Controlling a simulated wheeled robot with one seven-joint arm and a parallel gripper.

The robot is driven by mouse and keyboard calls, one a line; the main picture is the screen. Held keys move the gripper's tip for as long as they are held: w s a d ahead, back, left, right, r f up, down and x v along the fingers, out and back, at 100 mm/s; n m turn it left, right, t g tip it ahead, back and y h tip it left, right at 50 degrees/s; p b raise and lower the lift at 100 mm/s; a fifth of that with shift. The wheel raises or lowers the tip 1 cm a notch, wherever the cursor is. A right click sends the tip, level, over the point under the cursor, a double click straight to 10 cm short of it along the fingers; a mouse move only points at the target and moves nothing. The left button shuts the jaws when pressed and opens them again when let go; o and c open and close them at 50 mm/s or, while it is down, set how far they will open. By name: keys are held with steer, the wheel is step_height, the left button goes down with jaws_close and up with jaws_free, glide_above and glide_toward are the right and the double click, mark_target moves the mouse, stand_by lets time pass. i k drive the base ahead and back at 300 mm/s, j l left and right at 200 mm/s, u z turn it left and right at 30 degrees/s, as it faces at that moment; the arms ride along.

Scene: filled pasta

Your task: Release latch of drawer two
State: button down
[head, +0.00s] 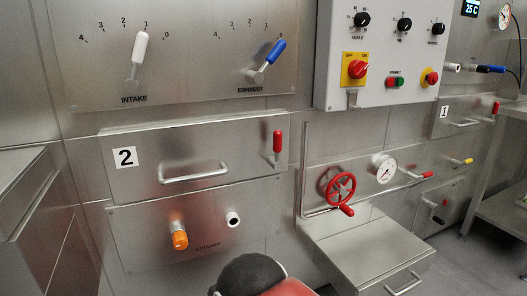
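Drawer two (230,150) is a wide steel front on the left wall panel, marked by a white label with a black "2" (125,157). It looks closed, flush with the panel. A bar handle (195,175) runs across its lower middle. Its latch (277,142) is a lever with a red grip near the right end of the front, with the grip pointing up. My gripper is not in view, so its state and its distance from the latch do not show.
Above are the white intake lever (140,48) and blue exhaust lever (271,56). Below are an orange knob (180,238) and a white-rimmed port (233,219). A red handwheel (340,187), a gauge (384,170) and a protruding steel box (370,250) are right. Drawer one (466,115) is farther right.

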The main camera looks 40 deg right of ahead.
mark_target(274, 162)
steer(key=k+l+z, duration=0.1)
steer(key=z, duration=0.8)
steer(key=k+l, duration=0.05)
